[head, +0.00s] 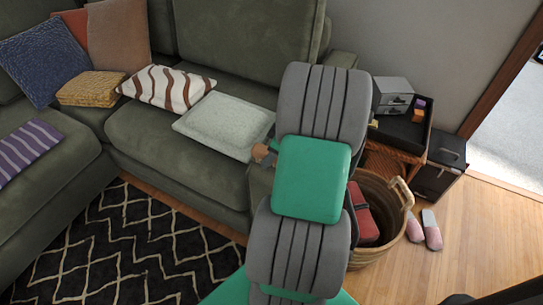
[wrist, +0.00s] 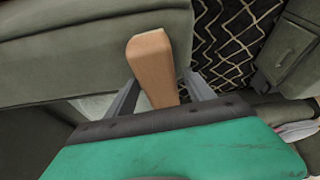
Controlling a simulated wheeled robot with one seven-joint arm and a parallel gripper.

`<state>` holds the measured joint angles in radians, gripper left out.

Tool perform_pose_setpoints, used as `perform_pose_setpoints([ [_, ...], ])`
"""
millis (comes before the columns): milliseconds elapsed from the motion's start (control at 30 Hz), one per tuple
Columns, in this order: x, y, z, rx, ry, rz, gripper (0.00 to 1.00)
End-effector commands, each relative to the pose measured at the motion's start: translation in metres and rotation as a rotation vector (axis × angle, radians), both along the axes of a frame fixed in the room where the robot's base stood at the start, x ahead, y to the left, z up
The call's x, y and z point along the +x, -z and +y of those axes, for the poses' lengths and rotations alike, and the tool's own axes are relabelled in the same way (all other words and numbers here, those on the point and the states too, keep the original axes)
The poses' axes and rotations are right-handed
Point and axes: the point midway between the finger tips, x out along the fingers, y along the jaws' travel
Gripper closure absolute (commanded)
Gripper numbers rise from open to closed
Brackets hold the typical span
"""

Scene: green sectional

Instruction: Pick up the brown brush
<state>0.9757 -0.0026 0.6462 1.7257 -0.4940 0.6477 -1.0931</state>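The brown brush (wrist: 152,62) shows in the wrist view as a smooth wooden piece, broad at its far end, set between the two grey fingers of my gripper (wrist: 162,78). The fingers stand close on both sides of it and appear shut on it. Its lower end is hidden behind the dark and green gripper body. In the head view a small part of the brush (head: 260,152) sticks out left of my green wrist, in front of the sofa. My arm hides most of the gripper there.
A green sectional (head: 150,140) with several cushions fills the left and back. A patterned black rug (head: 120,250) lies before it. At the right stand a wicker basket (head: 395,215), a black side table (head: 405,130), a dark box (head: 440,165) and pink slippers (head: 431,230). Wooden floor is clear at lower right.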

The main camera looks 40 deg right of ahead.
Motion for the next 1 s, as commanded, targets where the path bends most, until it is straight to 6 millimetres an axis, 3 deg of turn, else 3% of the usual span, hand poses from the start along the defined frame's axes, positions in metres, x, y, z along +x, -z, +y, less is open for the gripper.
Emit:
perform_pose_setpoints([
  [700, 0.0, -0.0001, 0.0, 0.0, 0.0, 0.0, 0.98],
  [1000, 0.0001, -0.0014, -0.0003, -0.001, 0.0, 0.0, 1.0],
])
